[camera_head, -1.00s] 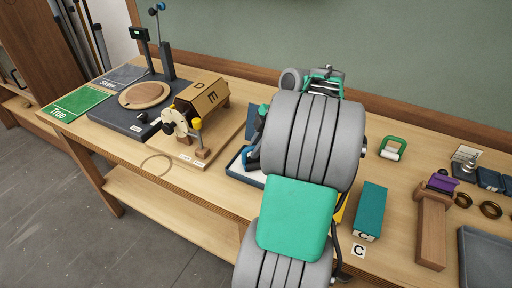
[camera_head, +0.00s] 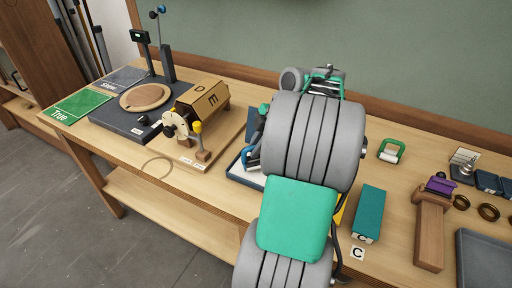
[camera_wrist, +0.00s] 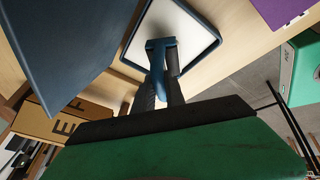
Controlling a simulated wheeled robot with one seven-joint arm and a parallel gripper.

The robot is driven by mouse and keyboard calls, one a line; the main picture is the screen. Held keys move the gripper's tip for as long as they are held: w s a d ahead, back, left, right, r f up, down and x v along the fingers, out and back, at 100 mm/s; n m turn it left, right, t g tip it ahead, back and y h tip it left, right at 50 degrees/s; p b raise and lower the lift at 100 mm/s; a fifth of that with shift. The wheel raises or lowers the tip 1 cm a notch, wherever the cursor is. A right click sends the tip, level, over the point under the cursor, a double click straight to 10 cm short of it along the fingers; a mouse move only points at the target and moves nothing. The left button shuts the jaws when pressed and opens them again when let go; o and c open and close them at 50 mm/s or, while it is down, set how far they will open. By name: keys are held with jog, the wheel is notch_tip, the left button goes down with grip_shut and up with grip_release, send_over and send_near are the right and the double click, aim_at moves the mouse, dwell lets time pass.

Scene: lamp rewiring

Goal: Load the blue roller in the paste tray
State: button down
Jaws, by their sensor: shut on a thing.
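The blue roller (camera_wrist: 157,58) is between the dark fingers of my gripper (camera_wrist: 161,80) in the wrist view. My gripper is shut on it. The paste tray (camera_wrist: 214,34), with a pale inside and a dark blue rim, lies beyond the roller in that view. I cannot tell whether the roller touches the paste. In the head view, the tray (camera_head: 236,169) is left of my arm and partly hidden by it. A bit of the blue roller (camera_head: 247,157) shows above the tray, but most of the gripper is hidden.
A wooden drum marked with letters (camera_head: 203,99) stands on a board left of the tray. A teal block (camera_head: 370,211) is right of my arm. A wooden stand with a purple top (camera_head: 431,230) is at the right.

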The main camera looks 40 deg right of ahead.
notch_tip(320, 180, up, 6)
jog(key=p, duration=0.4)
jog(key=shift+f, duration=0.25)
